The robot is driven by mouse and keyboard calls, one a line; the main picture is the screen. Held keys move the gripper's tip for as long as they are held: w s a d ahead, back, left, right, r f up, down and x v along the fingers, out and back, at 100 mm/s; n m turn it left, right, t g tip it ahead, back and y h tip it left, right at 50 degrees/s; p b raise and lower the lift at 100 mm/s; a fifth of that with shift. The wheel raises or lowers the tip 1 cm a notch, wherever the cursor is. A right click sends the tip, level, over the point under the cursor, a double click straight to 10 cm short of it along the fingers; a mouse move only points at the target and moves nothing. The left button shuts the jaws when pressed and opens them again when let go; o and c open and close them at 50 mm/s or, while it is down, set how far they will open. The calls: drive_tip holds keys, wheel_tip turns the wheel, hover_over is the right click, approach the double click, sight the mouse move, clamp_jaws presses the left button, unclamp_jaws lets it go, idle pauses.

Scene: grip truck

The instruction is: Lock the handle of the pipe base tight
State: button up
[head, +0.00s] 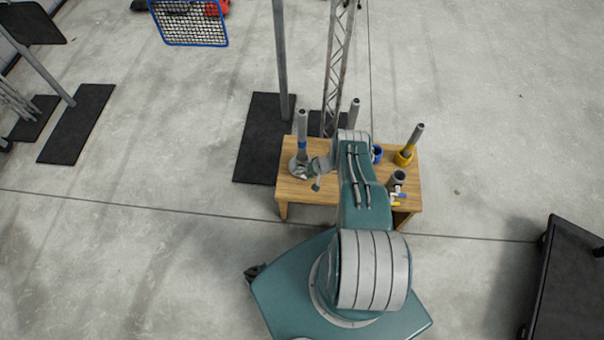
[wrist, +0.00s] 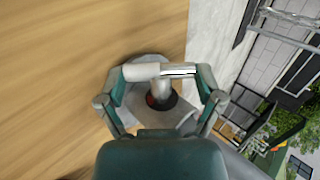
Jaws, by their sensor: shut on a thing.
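The pipe base (head: 293,164) is a grey metal base at the left end of the wooden table. An upright grey pipe (head: 302,124) with a blue band stands at it. My gripper (head: 313,171) is at the right side of the base. In the wrist view, my gripper (wrist: 160,71) is shut, with its fingertips meeting around the upper end of a short grey handle (wrist: 162,89). The handle's lower end meets a dark round fitting with a little red, on the grey base (wrist: 147,116). Whether the handle is tight cannot be seen.
The wooden table (head: 285,190) also holds a yellow base (head: 404,157) with a tilted pipe, a blue ring (head: 377,154), and a grey pipe piece (head: 397,178) at right. A metal truss (head: 338,70) and pole (head: 281,60) stand behind.

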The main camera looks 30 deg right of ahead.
drive_tip(key=shift+s, duration=0.1)
idle(0.3)
drive_tip(key=shift+f, duration=0.1)
drive_tip(key=o, duration=0.9)
drive_tip(key=shift+d, duration=0.1)
drive_tip(key=shift+c, duration=0.2)
drive_tip(key=shift+d+r, duration=0.15)
drive_tip(key=shift+r, duration=0.05)
drive_tip(key=v, duration=1.1)
drive_tip(key=shift+s+d, duration=0.3)
drive_tip(key=shift+d, duration=0.05)
